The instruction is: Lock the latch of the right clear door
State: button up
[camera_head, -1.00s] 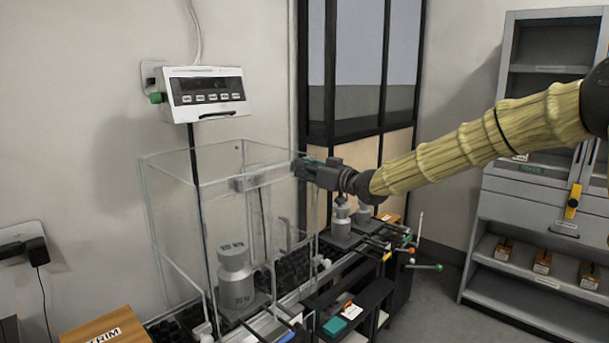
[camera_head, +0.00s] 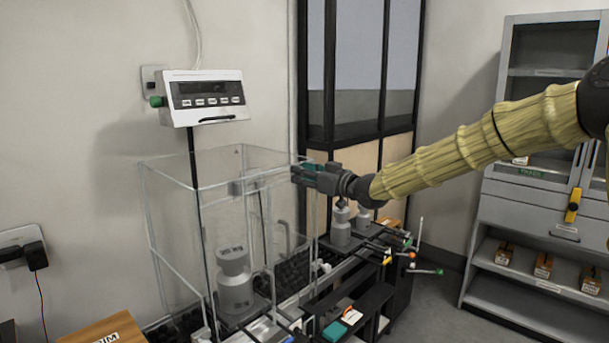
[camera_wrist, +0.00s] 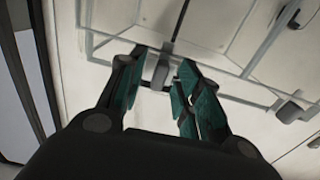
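The clear draft-shield box (camera_head: 146,200) stands at the centre left of the head view, with thin pale edges. My gripper (camera_head: 303,174) is at its upper right corner, with teal finger pads. In the wrist view my gripper (camera_wrist: 158,84) is open, with a visible gap between its fingers. A small grey latch-like block (camera_wrist: 162,68) shows in that gap, by a clear panel edge; contact cannot be told. Another grey block (camera_wrist: 288,110) is to the right. In the head view a grey block (camera_head: 248,184) shows near the box's upper edge. My gripper hides the right door's upper corner.
A large metal weight (camera_head: 235,280) stands inside the box. A smaller weight (camera_head: 340,228) is to the right, below my arm. A display unit (camera_head: 205,97) is on the wall. Rods with coloured knobs (camera_head: 412,255) stick out at the right. A grey cabinet (camera_head: 492,210) stands farther right.

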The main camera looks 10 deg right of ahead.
jog(key=v, duration=1.2)
jog(key=s+a+f+m+g+h, duration=0.1)
jog(key=s+a+f+m, duration=0.1)
jog(key=f, duration=1)
jog(key=s+a+f+m+g+h, duration=0.1)
jog(key=s+a+f+g+h, duration=0.15)
jog(key=f, duration=0.85)
jog(key=s+a+f+m+g+h, duration=0.1)
jog(key=s+f, duration=0.4)
jog(key=f, duration=0.5)
jog(key=s+a+f+m+g+h, duration=0.1)
jog(key=s+f+g, duration=0.1)
jog(key=s+f, duration=0.65)
jog(key=s+f+m+g+h, duration=0.1)
jog(key=s+f, duration=0.3)
jog(key=f, duration=0.2)
jog(key=s+f+m+g, duration=0.1)
jog(key=s+f, duration=0.2)
jog(key=f, duration=0.4)
jog(key=s+d+f+g+h, duration=0.1)
jog(key=s+f+g, duration=0.1)
jog(key=s, duration=0.7)
jog(key=s+d+f+g+h, duration=0.1)
jog(key=s+f, duration=0.4)
jog(key=s, duration=0.5)
jog(key=s+d+f+g+h, duration=0.2)
jog(key=s+d+f+g, duration=0.1)
jog(key=s, duration=0.7)
jog(key=shift+f+m, duration=0.4)
jog(key=shift+f, duration=0.35)
